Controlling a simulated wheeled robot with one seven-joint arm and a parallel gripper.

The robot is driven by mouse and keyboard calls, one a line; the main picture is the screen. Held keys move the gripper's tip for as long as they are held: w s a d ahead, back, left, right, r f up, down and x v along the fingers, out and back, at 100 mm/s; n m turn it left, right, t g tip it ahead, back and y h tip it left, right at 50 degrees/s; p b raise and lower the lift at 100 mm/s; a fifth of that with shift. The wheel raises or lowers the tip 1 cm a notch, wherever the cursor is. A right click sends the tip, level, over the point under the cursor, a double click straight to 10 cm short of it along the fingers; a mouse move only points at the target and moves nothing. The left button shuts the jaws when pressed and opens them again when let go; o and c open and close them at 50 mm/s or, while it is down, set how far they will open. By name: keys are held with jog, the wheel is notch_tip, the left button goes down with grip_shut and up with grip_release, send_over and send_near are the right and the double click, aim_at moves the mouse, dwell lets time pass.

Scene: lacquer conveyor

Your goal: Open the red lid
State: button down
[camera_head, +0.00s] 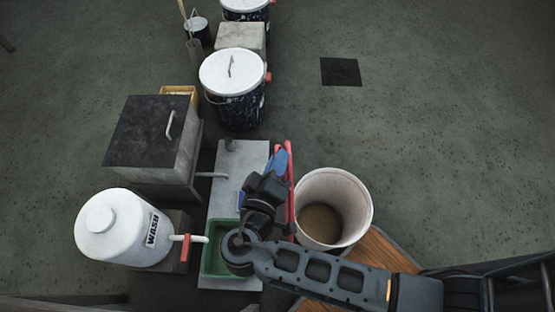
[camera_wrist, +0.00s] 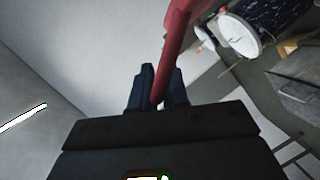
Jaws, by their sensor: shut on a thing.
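The red lid (camera_head: 291,190) shows in the head view as a narrow red strip, seen nearly edge-on, between the grey bench and a white bucket. Part of it is hidden behind my arm. My gripper (camera_head: 281,160) is at its upper left side, blue fingers pointing up the picture. In the wrist view a red bar (camera_wrist: 176,40) runs up from between the two blue fingers of my gripper (camera_wrist: 160,88), which are shut on it. How far the lid is open I cannot tell.
A green tray (camera_head: 205,262) sits on the grey bench (camera_head: 228,160). A white bucket (camera_head: 363,207) with brown contents stands right of the lid. A white WASH tank (camera_head: 110,240) and a dark-topped box (camera_head: 145,130) stand left. A lidded bucket (camera_head: 232,75) stands beyond.

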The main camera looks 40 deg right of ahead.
jog(key=shift+a, duration=0.1)
jog(key=shift+w+a+f+n+h+b, duration=0.15)
jog(key=shift+w+a+n+b, duration=0.1)
jog(key=shift+w+a, duration=0.3)
jog(key=shift+w+a+f+n+h+b, duration=0.15)
jog(key=shift+w+a+b, duration=0.1)
jog(key=shift+w+a, duration=0.25)
jog(key=c, duration=1.2)
grip_release()
